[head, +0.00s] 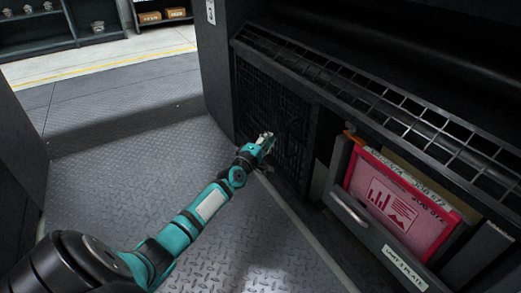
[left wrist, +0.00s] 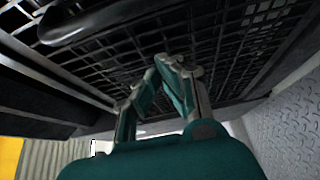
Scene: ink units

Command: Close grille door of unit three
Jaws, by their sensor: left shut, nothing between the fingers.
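The grille door (head: 262,100) is a dark mesh panel low on the front of the black unit, left of the red-framed plate. It looks about flush with the frame; I cannot tell if a small gap remains. A dark curved handle (left wrist: 95,22) shows at the top left there. My right gripper is out of view.
Right of the door is an open bay with a labelled drawer front (head: 375,240) and a red-framed plate (head: 400,203). A slatted grating ledge (head: 370,100) runs above. The metal floor (head: 130,185) to the left is clear. Shelves (head: 60,35) stand far back.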

